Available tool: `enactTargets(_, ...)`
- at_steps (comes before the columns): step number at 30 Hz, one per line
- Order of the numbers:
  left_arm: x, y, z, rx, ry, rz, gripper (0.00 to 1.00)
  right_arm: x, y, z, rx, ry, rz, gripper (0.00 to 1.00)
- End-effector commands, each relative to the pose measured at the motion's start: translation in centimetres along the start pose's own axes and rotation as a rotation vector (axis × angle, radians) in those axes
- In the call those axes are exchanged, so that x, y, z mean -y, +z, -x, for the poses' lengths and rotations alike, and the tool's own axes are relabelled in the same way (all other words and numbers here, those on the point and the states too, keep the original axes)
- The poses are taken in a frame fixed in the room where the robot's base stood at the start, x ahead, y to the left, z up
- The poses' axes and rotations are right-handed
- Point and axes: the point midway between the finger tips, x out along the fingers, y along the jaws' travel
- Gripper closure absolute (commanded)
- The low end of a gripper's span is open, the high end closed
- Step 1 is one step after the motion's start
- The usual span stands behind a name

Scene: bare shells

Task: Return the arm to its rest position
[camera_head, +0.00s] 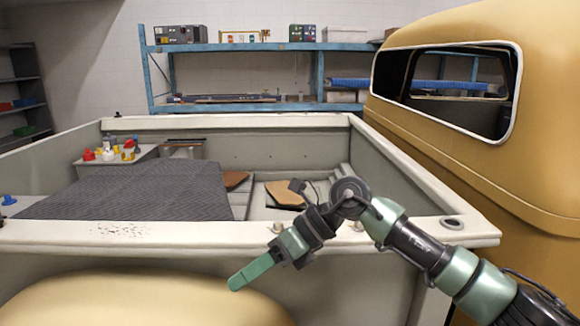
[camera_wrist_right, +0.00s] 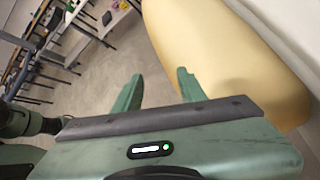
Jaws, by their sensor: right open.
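My right arm comes in from the lower right of the head view and bends over the near rim of the truck bed. My right gripper (camera_head: 250,272) hangs outside the bed, above the yellow fender, pointing down and to the left. In the right wrist view my right gripper (camera_wrist_right: 158,88) shows its two green fingers apart, with nothing between them. The floor and the fender are beyond the fingers. My left gripper is in neither view.
The truck bed rim (camera_head: 180,233) lies just behind my right gripper. The yellow fender (camera_head: 150,298) is below it, and the yellow cab (camera_head: 530,120) stands to the right. A blue shelf (camera_head: 250,106) stands behind.

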Motion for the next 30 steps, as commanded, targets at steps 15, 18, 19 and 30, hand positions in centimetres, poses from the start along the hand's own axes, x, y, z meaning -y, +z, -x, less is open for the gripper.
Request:
enactTargets(15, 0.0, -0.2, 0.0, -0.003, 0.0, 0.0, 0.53, 3.9, -1.2, 8.3, 1.56, 0.645, -1.336, 0.59)
enactTargets(18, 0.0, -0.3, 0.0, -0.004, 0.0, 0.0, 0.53, 7.4, -8.0, 8.8, 1.728, 0.613, -1.645, 0.59)
enactTargets(19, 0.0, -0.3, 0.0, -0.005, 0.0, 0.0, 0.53, 8.1, -10.2, 8.7, 1.769, 0.597, -1.735, 0.59)
enactTargets(30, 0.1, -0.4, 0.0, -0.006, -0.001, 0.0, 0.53, 6.5, -36.0, 3.6, -1.724, -0.153, 2.32, 0.59)
